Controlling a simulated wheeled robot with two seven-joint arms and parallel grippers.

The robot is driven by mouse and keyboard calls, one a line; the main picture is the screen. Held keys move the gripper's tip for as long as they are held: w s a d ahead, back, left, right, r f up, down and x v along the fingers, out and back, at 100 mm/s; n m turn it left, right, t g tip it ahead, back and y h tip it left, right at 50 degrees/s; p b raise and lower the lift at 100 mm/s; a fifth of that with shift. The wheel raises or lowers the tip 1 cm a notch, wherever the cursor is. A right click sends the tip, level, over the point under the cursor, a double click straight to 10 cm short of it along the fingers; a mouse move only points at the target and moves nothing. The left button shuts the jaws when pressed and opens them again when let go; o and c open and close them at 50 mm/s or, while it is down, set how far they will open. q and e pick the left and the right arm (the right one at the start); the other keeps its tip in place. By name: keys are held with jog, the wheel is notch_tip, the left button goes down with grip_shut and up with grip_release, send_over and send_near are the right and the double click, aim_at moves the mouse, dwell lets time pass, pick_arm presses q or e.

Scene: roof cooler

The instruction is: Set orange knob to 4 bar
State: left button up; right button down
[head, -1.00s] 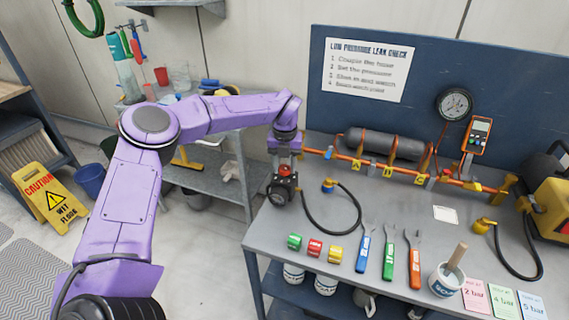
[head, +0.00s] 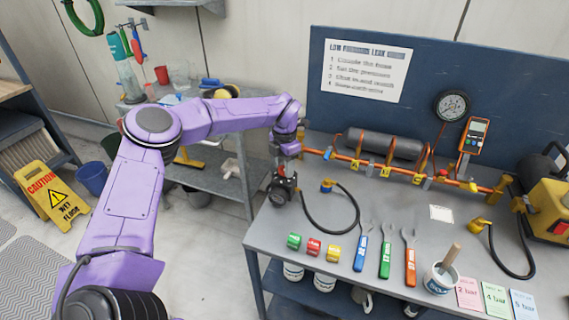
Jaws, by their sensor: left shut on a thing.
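A small dark regulator (head: 281,186) with a round dial on its front stands at the left end of the bench. My left gripper (head: 284,170) points down onto its top and is shut there. The jaws cover the orange knob, so its setting cannot be read. The dial is too small to read. A green card (head: 496,299) marked 4 bar lies at the front right, between a pink 2 bar card (head: 470,294) and a blue card (head: 523,304). My right gripper is out of view.
A black hose with a blue fitting (head: 326,186) lies just right of the regulator. An orange pipe (head: 400,171) with a gauge (head: 452,105) runs along the back. Coloured rings (head: 313,246) and wrenches (head: 386,252) lie in front.

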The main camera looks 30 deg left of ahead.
pick_arm(q)
jog(key=shift+f+m, duration=0.1)
jog(key=shift+m, duration=0.7)
jog(key=o, duration=1.1)
jog(key=shift+c, duration=0.2)
notch_tip(320, 180, up, 11)
jog(key=b, duration=0.1)
jog(key=shift+f, duration=0.2)
